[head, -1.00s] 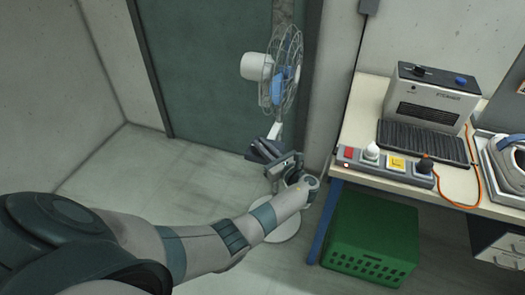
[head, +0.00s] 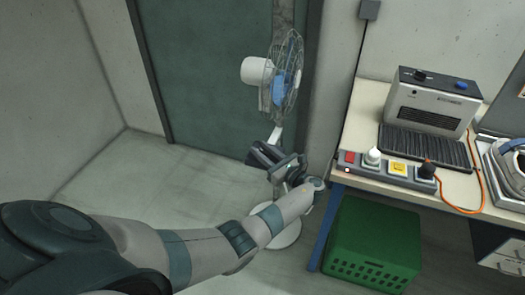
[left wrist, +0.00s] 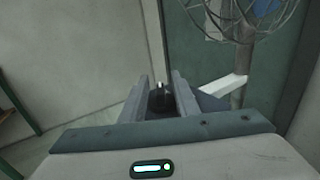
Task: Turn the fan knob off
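The fan (head: 283,75) has a white motor housing, blue hub and wire cage, and stands on a pole above a round white base (head: 288,232). My left gripper (head: 262,155) is beside the pole, below the fan head. In the left wrist view, the gripper (left wrist: 159,82) has its two fingers apart. A dark round knob (left wrist: 160,103) with a white mark shows in the gap between them. I cannot tell whether the fingers touch it. In the head view the knob is hidden by the gripper. My right gripper is not in view.
A workbench (head: 360,105) at the right carries a grey heater-like box (head: 432,100) and a control strip (head: 388,170) with several coloured knobs and buttons. A green crate (head: 370,240) is under the bench. A dark door (head: 205,70) is behind the fan. The floor at left is clear.

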